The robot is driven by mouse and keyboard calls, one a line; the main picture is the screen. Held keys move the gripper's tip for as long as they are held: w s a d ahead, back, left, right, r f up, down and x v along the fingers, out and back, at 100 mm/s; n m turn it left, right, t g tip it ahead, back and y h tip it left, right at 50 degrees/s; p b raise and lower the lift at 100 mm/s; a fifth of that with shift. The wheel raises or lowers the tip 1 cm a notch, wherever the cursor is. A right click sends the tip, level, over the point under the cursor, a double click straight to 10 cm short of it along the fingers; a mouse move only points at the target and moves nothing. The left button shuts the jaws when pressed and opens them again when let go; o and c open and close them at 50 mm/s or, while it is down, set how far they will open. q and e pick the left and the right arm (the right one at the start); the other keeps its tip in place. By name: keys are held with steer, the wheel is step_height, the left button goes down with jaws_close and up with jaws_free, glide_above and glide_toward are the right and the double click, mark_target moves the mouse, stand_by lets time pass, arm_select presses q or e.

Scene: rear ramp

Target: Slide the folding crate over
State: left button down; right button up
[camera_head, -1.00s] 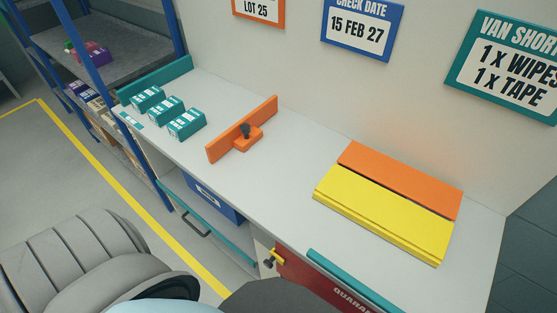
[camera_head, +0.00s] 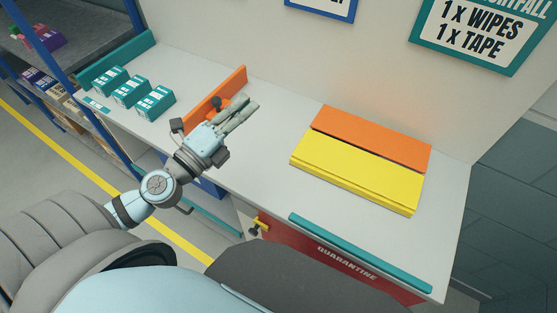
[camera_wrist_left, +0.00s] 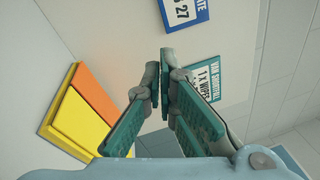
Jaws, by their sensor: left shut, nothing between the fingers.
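A flat yellow slab (camera_head: 357,170) with a flat orange panel (camera_head: 372,138) along its back edge lies on the right part of the counter. A blue crate-like box (camera_head: 208,189) shows partly under the counter, mostly hidden by my arm. I cannot tell for sure which of these is the folding crate. My left gripper (camera_head: 243,112) is over the middle of the counter, left of the yellow slab and apart from it. Its fingers are shut and empty, as the left wrist view (camera_wrist_left: 164,85) also shows. My right gripper is not in view.
An orange upright divider (camera_head: 225,86) with a black knob stands behind my left gripper. Several teal and white boxes (camera_head: 131,90) sit at the counter's left. A teal strip (camera_head: 358,252) edges the front right, above a red quarantine panel (camera_head: 320,257). The counter (camera_head: 262,165) is bare left of the slab.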

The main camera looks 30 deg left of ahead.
arm_select(q)
steer(key=s+d+f+m+g+h, duration=0.4)
steer(key=f+m+g, duration=0.45)
steer(key=m, duration=0.65)
steer(key=a+f+m+g, duration=0.1)
steer(key=f, duration=0.1)
steer(key=w+a+f+m+g+y+b, duration=0.1)
steer(key=f+m, duration=0.1)
steer(key=f, duration=0.1)
steer(key=a+f+m+g+y+b, duration=0.1)
steer(key=f, duration=0.1)
steer(key=shift+w+a+f+m+g, duration=0.2)
steer(key=shift+a+f+m+g, duration=0.1)
steer(key=shift+f, duration=0.1)
steer(key=b+x, duration=0.1)
steer(key=x, duration=0.6)
steer(key=shift+w+d+r, duration=0.1)
steer(key=shift+r, duration=0.05)
steer(key=shift+w+d+r, duration=0.2)
steer(key=shift+w+d, duration=0.55)
steer(key=shift+w, duration=0.25)
steer(key=shift+w+d+f, duration=0.1)
steer(key=shift+w+d, duration=0.25)
steer(key=shift+w, duration=0.15)
steer(key=shift+a+p, duration=0.1)
steer(key=shift+p, duration=0.2)
